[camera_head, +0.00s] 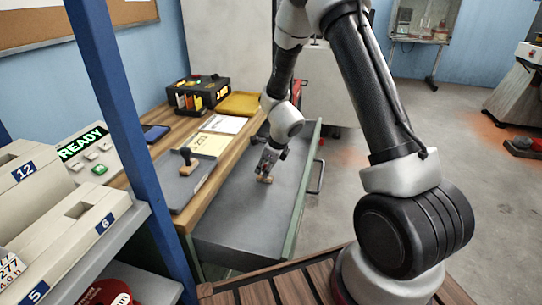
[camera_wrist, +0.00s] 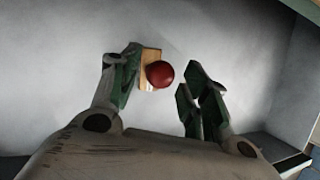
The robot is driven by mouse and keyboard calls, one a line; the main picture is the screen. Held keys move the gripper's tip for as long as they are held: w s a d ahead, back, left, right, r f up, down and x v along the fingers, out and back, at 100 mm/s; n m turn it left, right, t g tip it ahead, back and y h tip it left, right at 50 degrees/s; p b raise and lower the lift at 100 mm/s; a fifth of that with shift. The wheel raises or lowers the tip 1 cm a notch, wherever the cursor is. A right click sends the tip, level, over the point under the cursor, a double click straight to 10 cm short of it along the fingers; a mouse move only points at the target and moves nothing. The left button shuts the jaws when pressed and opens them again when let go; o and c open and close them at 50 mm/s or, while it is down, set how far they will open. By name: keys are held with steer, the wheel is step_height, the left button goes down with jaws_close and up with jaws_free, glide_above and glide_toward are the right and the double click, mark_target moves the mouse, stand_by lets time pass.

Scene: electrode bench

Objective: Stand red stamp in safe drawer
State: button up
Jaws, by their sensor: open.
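The red stamp has a round red knob (camera_wrist: 159,74) on a wooden base (camera_wrist: 150,60). From above, the knob shows over the base, and the stamp appears upright on the grey floor of the open drawer (camera_head: 232,226). In the head view its wooden base (camera_head: 265,179) shows under my gripper (camera_head: 267,168); the knob is mostly hidden there. In the wrist view my gripper (camera_wrist: 163,78) is open, with one finger on each side of the stamp. The left finger is close to the base, and I cannot tell whether it touches; the right finger is clear of the knob.
A dark-handled stamp (camera_head: 187,158) stands on a grey mat (camera_head: 180,185) on the wooden bench beside the drawer. Papers (camera_head: 212,144), a yellow tray (camera_head: 240,104) and a black box (camera_head: 200,95) are farther back. The drawer's near part is empty. A blue post (camera_head: 120,110) rises at left.

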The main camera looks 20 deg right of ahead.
steer(key=s+d+r+n, duration=0.2)
steer(key=s+r+n, duration=0.25)
steer(key=r, duration=0.55)
steer(key=s+d+r+n, duration=0.1)
steer(key=s+r+n, duration=0.3)
steer(key=r, duration=0.6)
steer(key=s+d+r+n, duration=0.3)
steer(key=s+r+n, duration=0.1)
steer(key=s, duration=0.4)
steer(key=s+d+r+n+h, duration=0.1)
steer(key=s+d+r+n, duration=0.2)
steer(key=s+n, duration=0.4)
steer(key=s+d+r+n, duration=0.3)
steer(key=s+r+n, duration=0.2)
steer(key=s, duration=0.4)
steer(key=shift+s+d+n+h, duration=0.2)
steer(key=shift+d+n+h, duration=0.2)
steer(key=shift+n, duration=0.35)
steer(key=shift+r, duration=0.1)
